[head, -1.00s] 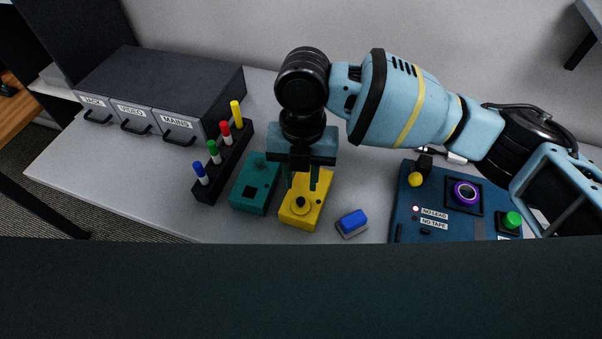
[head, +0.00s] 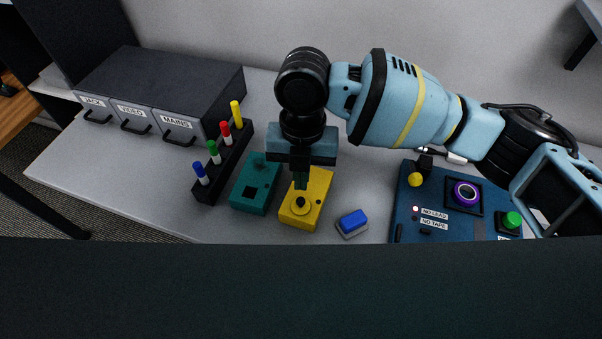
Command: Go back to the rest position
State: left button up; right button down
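My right gripper (head: 301,186) points down over the yellow box (head: 313,211), in front of its back part in the picture. Its two fingers are together with no gap between them, and I see nothing held. The box's black round knob (head: 300,203) shows just below the fingertips. I cannot tell whether the fingertips touch the box. My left gripper is not in view.
A teal box (head: 250,200) and a rack (head: 208,188) of coloured pegs stand to the left. A grey drawer unit (head: 165,85) is behind them. A blue-topped block (head: 352,222) and a blue panel (head: 440,200) with buttons lie to the right.

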aim_at(301, 200)
jog(key=shift+f, duration=0.2)
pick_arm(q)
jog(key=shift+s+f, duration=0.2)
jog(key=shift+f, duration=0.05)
pick_arm(e)
jog(key=shift+f, duration=0.3)
